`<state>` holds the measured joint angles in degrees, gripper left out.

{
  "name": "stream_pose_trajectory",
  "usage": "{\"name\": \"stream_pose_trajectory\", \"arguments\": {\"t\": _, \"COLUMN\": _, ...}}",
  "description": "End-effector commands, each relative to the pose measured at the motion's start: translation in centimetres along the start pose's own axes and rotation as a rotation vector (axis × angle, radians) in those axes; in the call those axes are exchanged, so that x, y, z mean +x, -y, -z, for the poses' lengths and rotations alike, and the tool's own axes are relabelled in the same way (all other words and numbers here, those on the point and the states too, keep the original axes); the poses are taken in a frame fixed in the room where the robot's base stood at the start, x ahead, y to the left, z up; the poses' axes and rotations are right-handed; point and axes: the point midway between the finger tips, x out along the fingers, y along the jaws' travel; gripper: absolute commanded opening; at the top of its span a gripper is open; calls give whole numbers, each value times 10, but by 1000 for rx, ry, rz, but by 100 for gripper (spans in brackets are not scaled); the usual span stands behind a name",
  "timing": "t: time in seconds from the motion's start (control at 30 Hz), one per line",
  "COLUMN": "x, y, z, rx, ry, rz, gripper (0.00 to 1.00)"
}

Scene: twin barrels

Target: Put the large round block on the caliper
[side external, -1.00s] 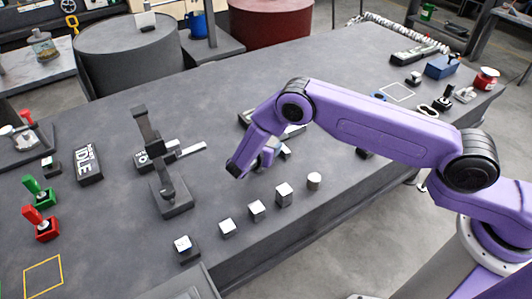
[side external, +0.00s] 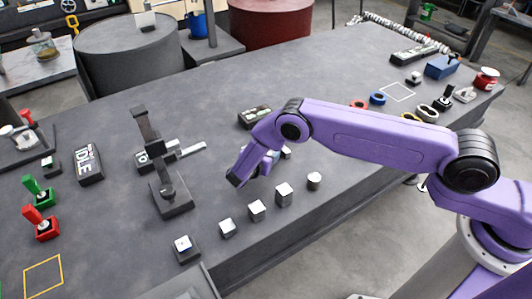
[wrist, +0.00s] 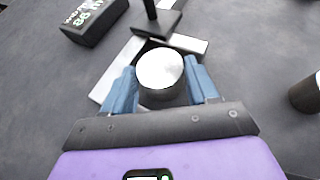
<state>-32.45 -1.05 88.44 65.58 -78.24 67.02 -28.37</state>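A large round block (wrist: 160,72) with a bright flat top sits between my two blue fingers in the wrist view. My gripper (wrist: 162,85) appears shut on its sides. Pale metal bars (wrist: 118,80) with a dark middle lie beneath and beyond the block; I cannot tell whether they are the caliper or whether the block touches them. In the side view my gripper (side external: 268,162) is low over the table, its fingers partly hidden by my arm.
A dark upright stand (side external: 172,197) is left of my gripper. Several small metal blocks (side external: 257,210) line the table's front, with a small cylinder (side external: 314,180) at the right end. A readout box (side external: 255,117) stands behind. Free table lies beyond it.

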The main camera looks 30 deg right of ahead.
Motion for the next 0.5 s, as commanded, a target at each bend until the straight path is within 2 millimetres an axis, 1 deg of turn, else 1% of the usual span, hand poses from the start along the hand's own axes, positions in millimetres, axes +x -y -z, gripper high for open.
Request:
{"name": "stream_pose_trajectory", "arguments": {"t": 0.03, "x": 0, "y": 0, "z": 0, "rx": 0, "ry": 0, "rz": 0, "gripper": 74}}
{"name": "stream_pose_trajectory", "arguments": {"t": 0.07, "x": 0, "y": 0, "z": 0, "rx": 0, "ry": 0, "rz": 0, "gripper": 83}}
{"name": "stream_pose_trajectory", "arguments": {"t": 0.43, "x": -1, "y": 0, "z": -2, "rx": 0, "ry": 0, "rz": 0, "gripper": 83}}
{"name": "stream_pose_trajectory", "arguments": {"t": 0.5, "x": -7, "y": -1, "z": -3, "rx": -1, "ry": 0, "rz": -3, "gripper": 83}}
